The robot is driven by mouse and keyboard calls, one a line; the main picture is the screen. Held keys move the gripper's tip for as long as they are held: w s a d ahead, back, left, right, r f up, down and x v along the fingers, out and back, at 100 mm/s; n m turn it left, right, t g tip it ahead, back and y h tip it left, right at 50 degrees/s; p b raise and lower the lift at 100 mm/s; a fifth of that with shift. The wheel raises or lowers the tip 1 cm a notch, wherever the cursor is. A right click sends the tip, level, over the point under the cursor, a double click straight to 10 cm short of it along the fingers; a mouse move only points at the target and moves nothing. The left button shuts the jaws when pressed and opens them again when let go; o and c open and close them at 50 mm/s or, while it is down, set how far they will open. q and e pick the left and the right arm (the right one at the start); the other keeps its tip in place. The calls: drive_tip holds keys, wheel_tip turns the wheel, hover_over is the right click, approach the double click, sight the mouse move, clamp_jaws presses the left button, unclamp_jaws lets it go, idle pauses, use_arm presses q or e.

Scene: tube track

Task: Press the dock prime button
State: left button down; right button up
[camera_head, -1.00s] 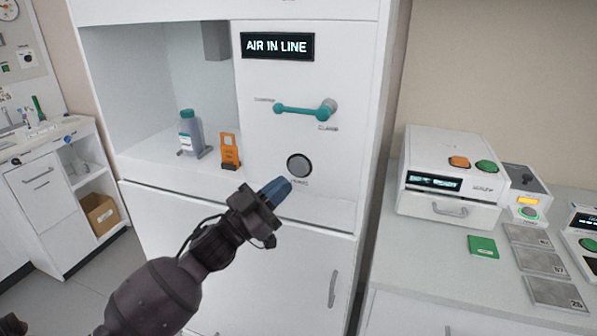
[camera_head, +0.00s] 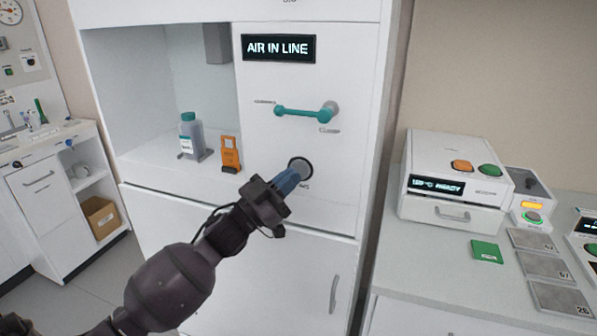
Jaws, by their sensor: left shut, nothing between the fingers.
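The round grey button (camera_head: 301,167) with a dark ring sits low on the white dock panel (camera_head: 350,150), partly hidden behind my fingertips. Its label is mostly covered. My left gripper (camera_head: 289,181) is shut with nothing in it. Its blue fingertips point up and right at the button and overlap its lower left edge; I cannot tell whether they touch it. A display (camera_head: 278,48) above reads "AIR IN LINE". My right gripper is not in view.
A teal lever (camera_head: 302,112) sticks out above the button. A bottle (camera_head: 190,136) and an orange device (camera_head: 230,154) stand in the alcove at left. A white machine (camera_head: 452,212) and a green square (camera_head: 486,251) are on the right counter.

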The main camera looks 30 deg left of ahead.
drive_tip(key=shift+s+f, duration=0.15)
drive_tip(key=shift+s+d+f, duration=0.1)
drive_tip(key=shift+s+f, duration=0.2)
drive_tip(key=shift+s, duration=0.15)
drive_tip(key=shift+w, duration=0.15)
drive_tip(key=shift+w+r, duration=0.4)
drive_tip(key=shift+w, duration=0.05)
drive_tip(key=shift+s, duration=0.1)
use_arm(q)
drive_tip(key=shift+w+a, duration=0.1)
drive_tip(key=shift+w, duration=0.35)
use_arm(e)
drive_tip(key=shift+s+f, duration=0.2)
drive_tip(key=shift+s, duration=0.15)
